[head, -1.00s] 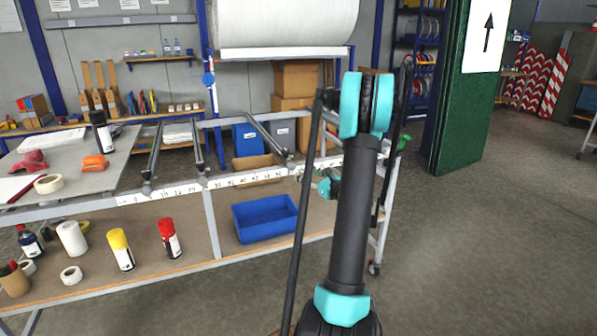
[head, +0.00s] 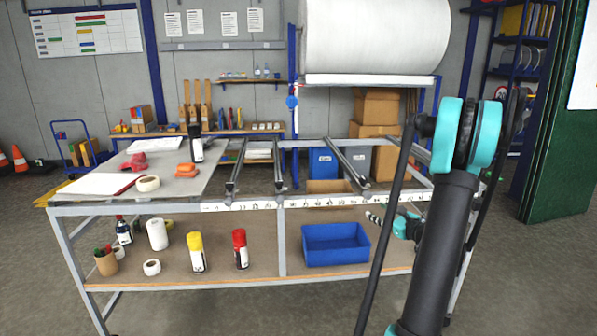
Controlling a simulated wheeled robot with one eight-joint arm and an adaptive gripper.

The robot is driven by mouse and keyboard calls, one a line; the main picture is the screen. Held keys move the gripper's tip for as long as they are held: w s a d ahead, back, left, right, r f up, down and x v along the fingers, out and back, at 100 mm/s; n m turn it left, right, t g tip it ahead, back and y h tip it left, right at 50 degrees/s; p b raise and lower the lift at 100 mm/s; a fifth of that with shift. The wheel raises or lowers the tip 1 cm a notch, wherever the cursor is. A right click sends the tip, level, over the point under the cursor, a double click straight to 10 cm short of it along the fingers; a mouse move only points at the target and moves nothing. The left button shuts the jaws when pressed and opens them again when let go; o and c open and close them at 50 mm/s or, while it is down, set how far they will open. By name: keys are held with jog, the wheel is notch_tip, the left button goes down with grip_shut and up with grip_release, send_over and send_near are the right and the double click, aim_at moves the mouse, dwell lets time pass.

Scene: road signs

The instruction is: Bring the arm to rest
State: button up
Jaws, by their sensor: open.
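My arm's dark link with turquoise joint covers (head: 450,230) rises upright on the right of the head view. Another turquoise part of my arm (head: 405,226) shows low behind it, in front of the workbench's right end. I see nothing held.
A workbench (head: 130,205) stands ahead, with a tape roll (head: 148,184) and orange tool (head: 186,170) on top. Its lower shelf holds a blue bin (head: 335,244), a yellow can (head: 196,252) and a red can (head: 240,249). Bare floor (head: 30,235) lies left.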

jog(key=s+a+f+n+g+h, duration=0.15)
jog(key=s+a+n+g, duration=0.25)
jog(key=s+a+n, duration=0.4)
jog(key=s+a+f+n+g, duration=0.35)
jog(key=s+a+n, duration=0.2)
jog(key=a, duration=0.35)
jog(key=s+f+n+g+h, duration=0.2)
jog(key=s+n, duration=0.5)
jog(key=s, duration=0.2)
jog(key=s+f+n+g+h, duration=0.2)
jog(key=s+f+n+h, duration=0.1)
jog(key=s+n, duration=0.4)
jog(key=shift+s+d, duration=0.4)
jog(key=shift+s, duration=0.55)
jog(key=shift+o, duration=0.3)
jog(key=shift+h, duration=0.25)
